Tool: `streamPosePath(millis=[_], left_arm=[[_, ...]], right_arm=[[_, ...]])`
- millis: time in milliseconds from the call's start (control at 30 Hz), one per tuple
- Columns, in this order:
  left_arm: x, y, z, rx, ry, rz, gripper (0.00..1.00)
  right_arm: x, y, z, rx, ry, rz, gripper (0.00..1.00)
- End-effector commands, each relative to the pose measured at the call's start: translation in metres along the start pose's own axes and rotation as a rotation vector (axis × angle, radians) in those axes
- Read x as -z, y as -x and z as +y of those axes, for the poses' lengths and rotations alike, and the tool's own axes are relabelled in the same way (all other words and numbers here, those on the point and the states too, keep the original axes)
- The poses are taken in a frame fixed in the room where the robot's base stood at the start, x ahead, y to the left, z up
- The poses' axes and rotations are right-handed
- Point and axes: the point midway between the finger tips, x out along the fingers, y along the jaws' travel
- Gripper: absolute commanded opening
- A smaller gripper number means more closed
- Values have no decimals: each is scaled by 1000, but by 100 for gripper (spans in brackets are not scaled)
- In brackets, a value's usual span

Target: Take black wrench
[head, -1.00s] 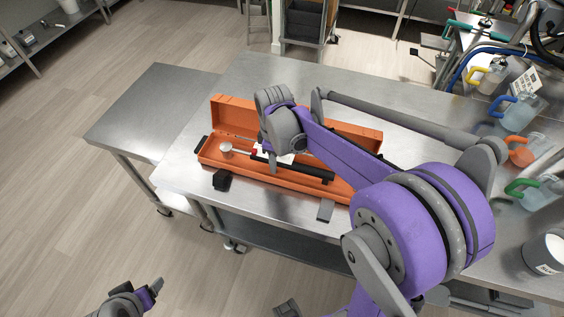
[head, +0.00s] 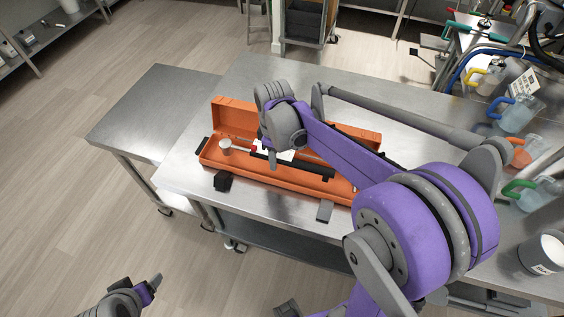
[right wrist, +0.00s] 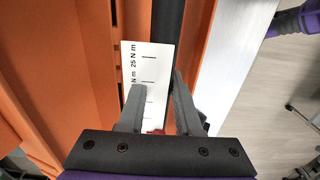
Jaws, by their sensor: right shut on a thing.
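The black wrench (head: 306,167) lies lengthwise over the open orange case (head: 331,191), with a round silver head (head: 225,143) and a red band at its left end. My right gripper (head: 273,158) reaches down over the case and is shut on the wrench. In the right wrist view the wrench's black shaft (right wrist: 168,45) runs between the fingers (right wrist: 156,88), beside a white scale card marked 25 N m (right wrist: 148,62). The fingers partly hide the grip. My left gripper (head: 154,284) is off the table at the lower left; its opening is unclear.
The case stands on a steel table (head: 180,178), its raised lid (head: 234,113) behind the wrench. A lower steel table (head: 150,110) adjoins at left. Jugs with coloured handles (head: 515,115) and a white-topped container (head: 541,253) stand at right. Floor at left is clear.

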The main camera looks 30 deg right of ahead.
Motion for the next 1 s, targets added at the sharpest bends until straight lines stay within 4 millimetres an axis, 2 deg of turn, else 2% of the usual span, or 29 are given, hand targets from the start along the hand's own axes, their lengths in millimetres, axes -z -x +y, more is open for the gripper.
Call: streamPosePath(millis=[267,633,1000], left_arm=[[5,4,0,0,0,4,75],[31,25,0,0,0,30,75],[30,24,0,0,0,30,75]], right_arm=[[0,8,0,-1,0,0,0],[1,51,1,-2,0,2,0],[0,51,0,0,0,-1,0]])
